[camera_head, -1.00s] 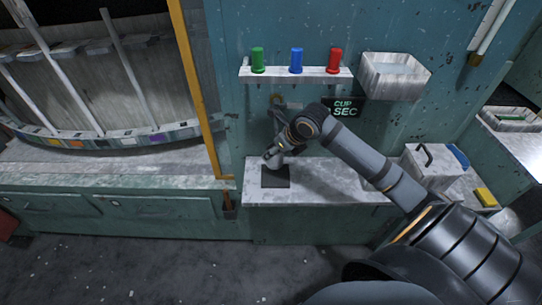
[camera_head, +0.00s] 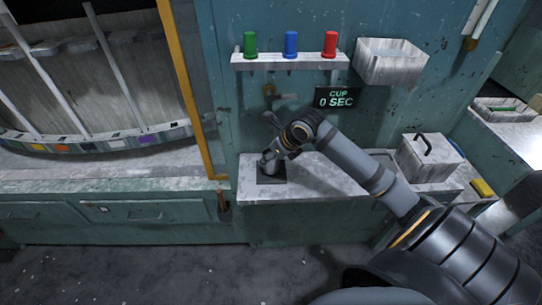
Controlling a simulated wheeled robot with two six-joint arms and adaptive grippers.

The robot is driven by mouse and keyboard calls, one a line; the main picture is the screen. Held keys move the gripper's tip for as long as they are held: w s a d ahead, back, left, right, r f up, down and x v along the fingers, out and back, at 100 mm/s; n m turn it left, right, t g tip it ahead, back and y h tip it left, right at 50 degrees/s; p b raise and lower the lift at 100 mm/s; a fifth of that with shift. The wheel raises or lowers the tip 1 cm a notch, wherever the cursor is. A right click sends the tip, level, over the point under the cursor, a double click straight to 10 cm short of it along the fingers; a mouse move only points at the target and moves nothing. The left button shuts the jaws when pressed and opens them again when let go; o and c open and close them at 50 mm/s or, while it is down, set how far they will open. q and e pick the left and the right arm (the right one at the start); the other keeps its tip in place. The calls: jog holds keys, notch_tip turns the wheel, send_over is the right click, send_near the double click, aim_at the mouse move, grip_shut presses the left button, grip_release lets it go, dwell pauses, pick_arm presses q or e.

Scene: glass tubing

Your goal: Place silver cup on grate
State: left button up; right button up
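The dark square grate (camera_head: 271,180) lies on the pale counter below the wall display. My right gripper (camera_head: 268,163) reaches in from the right and is low over the back part of the grate. A small silvery shape, perhaps the silver cup, is at the fingertips. It is too small and too much covered by the gripper to tell cup from fingers, or whether the gripper is shut on it. My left gripper is not in view.
A display (camera_head: 337,97) reads "CUP 0 SEC". Above it a shelf (camera_head: 290,62) holds green, blue and red cylinders, beside a white wall bin (camera_head: 391,62). A lidded grey box (camera_head: 430,157) stands right of my arm. The counter front (camera_head: 315,190) is clear.

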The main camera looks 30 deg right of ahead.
jog(key=o, duration=0.4)
jog(key=shift+d, duration=0.1)
jog(key=shift+r+p, duration=0.8)
jog(key=shift+s+d+r, duration=0.15)
jog(key=shift+s+r, duration=0.05)
jog(key=p+v, duration=1.1)
jog(key=p, duration=0.4)
jog(key=shift+s, duration=0.1)
